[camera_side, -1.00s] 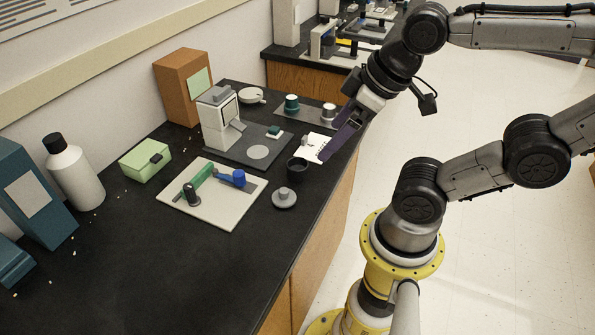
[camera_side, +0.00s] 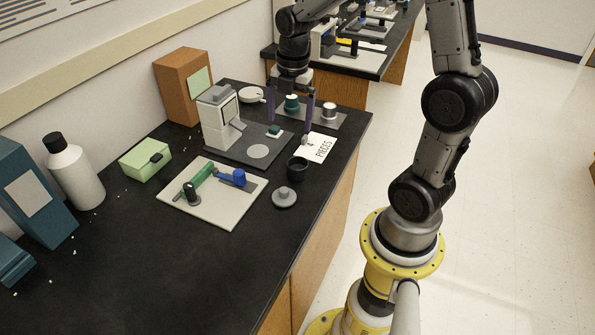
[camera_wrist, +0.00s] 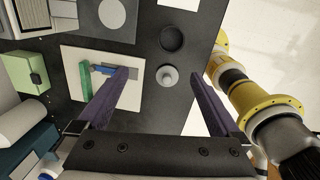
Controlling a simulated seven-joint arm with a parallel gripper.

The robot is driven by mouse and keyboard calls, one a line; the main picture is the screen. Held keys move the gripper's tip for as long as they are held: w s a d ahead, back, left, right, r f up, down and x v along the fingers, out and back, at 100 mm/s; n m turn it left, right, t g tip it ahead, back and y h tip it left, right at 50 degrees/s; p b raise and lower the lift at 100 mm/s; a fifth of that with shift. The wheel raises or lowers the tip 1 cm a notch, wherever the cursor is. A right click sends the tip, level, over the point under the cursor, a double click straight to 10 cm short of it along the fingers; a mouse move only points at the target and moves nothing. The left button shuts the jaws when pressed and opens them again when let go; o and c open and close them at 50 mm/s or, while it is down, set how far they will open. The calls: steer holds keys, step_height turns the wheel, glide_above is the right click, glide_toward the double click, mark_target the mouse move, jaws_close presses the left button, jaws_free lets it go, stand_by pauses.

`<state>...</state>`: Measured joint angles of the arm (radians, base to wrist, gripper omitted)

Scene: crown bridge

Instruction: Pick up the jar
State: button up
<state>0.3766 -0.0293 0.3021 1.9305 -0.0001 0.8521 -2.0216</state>
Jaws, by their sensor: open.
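The dark round open-topped jar (camera_side: 297,168) stands upright on the black bench, between the white paper and a grey knobbed lid (camera_side: 284,197). In the wrist view the jar (camera_wrist: 172,39) shows as a dark ring at the top centre, with the lid (camera_wrist: 167,76) just below it. I cannot be sure that this dark vessel is the jar meant. My gripper (camera_side: 289,125) points down at the far end of the bench, its purple fingers spread wide with nothing held. The wrist view shows both open fingers (camera_wrist: 163,80).
A white board (camera_side: 222,214) with green and blue tools lies left of the lid. A white-and-grey device (camera_side: 215,118) stands behind it. A grey tray (camera_side: 312,117) holds small containers. A green box (camera_side: 145,160) and white bottle (camera_side: 75,175) stand left. The near bench is mostly clear.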

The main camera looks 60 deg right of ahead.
step_height(320, 180, down, 4)
steer(key=s+d+g, duration=0.1)
steer(key=d, duration=0.1)
glide_above(297, 163)
steer(key=s+a, duration=0.1)
steer(key=a, duration=0.1)
steer(key=shift+m, duration=0.4)
step_height(297, 163, down, 8)
steer(key=shift+s+a+r, duration=0.15)
steer(key=shift+f, duration=2.6)
jaws_close()
steer(key=shift+r, duration=0.1)
